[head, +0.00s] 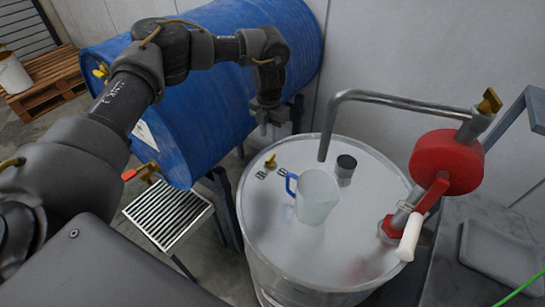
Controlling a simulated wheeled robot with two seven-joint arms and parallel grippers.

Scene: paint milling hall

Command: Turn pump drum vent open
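The pump drum (300,250) is a pale metal drum with a flat lid. A small brass-coloured vent handle (270,161) stands near the lid's back left edge, with two small dark marked plates (261,175) in front of it. My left gripper (272,128) points down above and behind this handle, apart from it. Its fingers are small and dark, and their gap is unclear. A red rotary pump (447,163) with a white-gripped crank (410,237) stands at the lid's right, with a bent metal spout (400,101). My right gripper is out of view.
A clear jug with a blue handle (317,197) stands on the lid beside a dark-topped cap (346,164). A blue drum (205,110) lies on a stand behind, with a brass tap (148,172). A striped grate (168,214) sits below. A grey tray (500,260) lies at right.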

